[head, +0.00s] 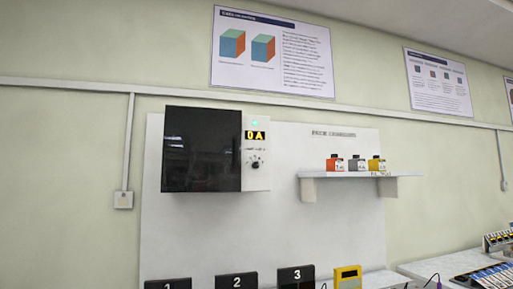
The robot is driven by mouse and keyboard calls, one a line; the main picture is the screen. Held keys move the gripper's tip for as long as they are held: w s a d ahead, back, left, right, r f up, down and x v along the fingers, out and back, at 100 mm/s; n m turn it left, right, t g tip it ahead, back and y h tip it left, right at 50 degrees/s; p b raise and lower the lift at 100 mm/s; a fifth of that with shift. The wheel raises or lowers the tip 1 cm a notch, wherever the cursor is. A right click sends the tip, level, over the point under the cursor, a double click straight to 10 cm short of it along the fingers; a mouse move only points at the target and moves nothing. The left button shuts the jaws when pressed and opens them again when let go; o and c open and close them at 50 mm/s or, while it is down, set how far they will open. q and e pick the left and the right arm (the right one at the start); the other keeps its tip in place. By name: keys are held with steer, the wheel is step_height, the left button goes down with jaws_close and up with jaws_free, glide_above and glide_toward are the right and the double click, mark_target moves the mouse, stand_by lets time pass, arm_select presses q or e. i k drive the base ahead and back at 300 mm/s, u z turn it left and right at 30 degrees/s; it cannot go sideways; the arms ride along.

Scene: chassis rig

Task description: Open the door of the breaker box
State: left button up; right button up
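The breaker box (201,150) hangs on a white wall panel, left of the middle in the head view. Its dark, glossy door covers the left part and looks closed. I cannot make out a handle on the door. Neither of my grippers is in view.
Right of the box, a white shelf (345,175) juts from the panel and holds small orange, grey and yellow packs. Black numbered blocks (237,281) and a yellow device (347,277) stand below. Benches with equipment (480,268) are at lower right.

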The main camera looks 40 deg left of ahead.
mark_target(200, 149)
steer(key=u, duration=0.4)
steer(key=i, duration=0.65)
steer(key=u, duration=0.65)
